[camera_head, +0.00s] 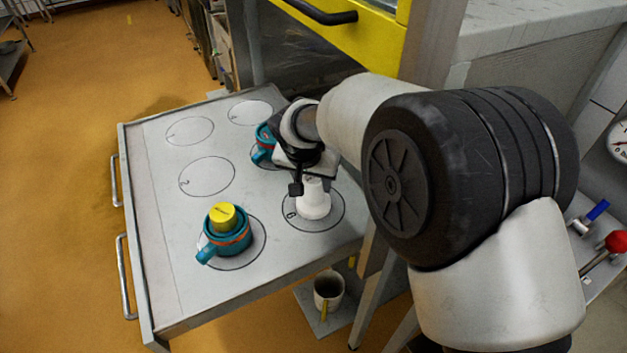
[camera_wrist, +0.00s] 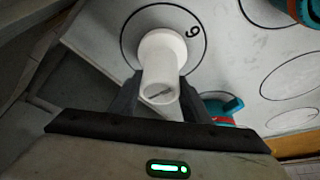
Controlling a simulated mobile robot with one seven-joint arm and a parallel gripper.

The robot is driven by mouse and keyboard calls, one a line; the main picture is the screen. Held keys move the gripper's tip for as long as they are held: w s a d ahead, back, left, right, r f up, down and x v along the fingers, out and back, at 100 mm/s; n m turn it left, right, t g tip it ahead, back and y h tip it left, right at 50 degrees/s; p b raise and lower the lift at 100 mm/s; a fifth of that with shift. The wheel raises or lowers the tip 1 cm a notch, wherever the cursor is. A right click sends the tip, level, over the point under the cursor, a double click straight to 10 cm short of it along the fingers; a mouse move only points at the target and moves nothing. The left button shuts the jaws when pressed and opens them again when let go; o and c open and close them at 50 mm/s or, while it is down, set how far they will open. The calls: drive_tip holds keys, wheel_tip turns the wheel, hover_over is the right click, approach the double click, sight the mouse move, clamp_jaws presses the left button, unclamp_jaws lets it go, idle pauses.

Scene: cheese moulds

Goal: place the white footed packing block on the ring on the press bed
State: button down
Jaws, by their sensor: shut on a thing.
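The white footed packing block (camera_head: 314,203) is upright over the circle numbered 6 on the grey table top, its wide foot downward. It also shows in the wrist view (camera_wrist: 162,62), foot toward the circle. My gripper (camera_head: 306,175) is above it and shut on its upper part, with one finger on each side in the wrist view (camera_wrist: 160,97). I cannot tell whether the foot touches the table or hangs slightly above it. I cannot make out the press bed or its ring in either view.
A teal mould with a handle (camera_head: 229,242) and a yellow block (camera_head: 223,215) in its top stands front left. Another teal mould (camera_head: 262,145) is partly hidden behind my gripper. Several circles on the table (camera_head: 180,285) are empty. A red-knobbed lever (camera_head: 616,242) is at far right.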

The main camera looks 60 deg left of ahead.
drive_tip(key=c, duration=1)
unclamp_jaws()
drive_tip(key=shift+r, duration=0.3)
drive_tip(key=v, duration=1.1)
drive_tip(key=shift+s+d+r, duration=0.15)
drive_tip(key=shift+r, duration=0.1)
